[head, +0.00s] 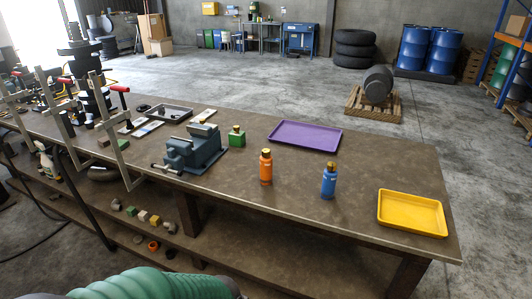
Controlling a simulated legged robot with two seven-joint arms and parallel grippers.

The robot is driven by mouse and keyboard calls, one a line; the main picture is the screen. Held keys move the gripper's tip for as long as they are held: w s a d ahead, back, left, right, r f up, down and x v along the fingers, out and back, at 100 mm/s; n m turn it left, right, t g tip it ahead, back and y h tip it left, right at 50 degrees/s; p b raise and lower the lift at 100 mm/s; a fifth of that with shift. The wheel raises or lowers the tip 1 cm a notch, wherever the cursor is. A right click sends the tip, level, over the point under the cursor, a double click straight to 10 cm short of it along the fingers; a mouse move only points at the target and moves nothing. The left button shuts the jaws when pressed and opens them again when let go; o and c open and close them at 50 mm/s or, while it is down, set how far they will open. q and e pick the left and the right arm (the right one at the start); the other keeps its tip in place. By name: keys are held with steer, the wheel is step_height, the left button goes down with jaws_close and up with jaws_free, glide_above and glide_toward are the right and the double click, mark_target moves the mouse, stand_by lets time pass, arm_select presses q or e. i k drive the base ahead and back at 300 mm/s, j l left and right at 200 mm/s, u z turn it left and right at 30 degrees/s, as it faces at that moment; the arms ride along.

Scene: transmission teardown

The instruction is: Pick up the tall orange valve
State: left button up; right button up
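The tall orange valve (265,169) stands upright on the brown workbench (330,220), with a brass-coloured top. It is between the blue vise and a blue valve (328,182) of similar shape, which stands to its right. A shorter, square green valve (237,137) with a brass-coloured top stands behind and left of the orange one. Nothing touches the orange valve, and its whole near side shows. Neither of my grippers is in view.
A purple tray (304,135) lies behind the orange valve, and a yellow tray (412,212) lies at the bench's right end. The blue vise (195,149) stands to the left. Clamps (112,143) rise along the left front edge. The bench in front of the valve is clear.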

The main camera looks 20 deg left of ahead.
mark_target(265, 164)
steer(key=i+j+z, duration=0.35)
steer(key=j+z, duration=0.15)
steer(key=j, duration=0.15)
steer(key=i+j, duration=0.3)
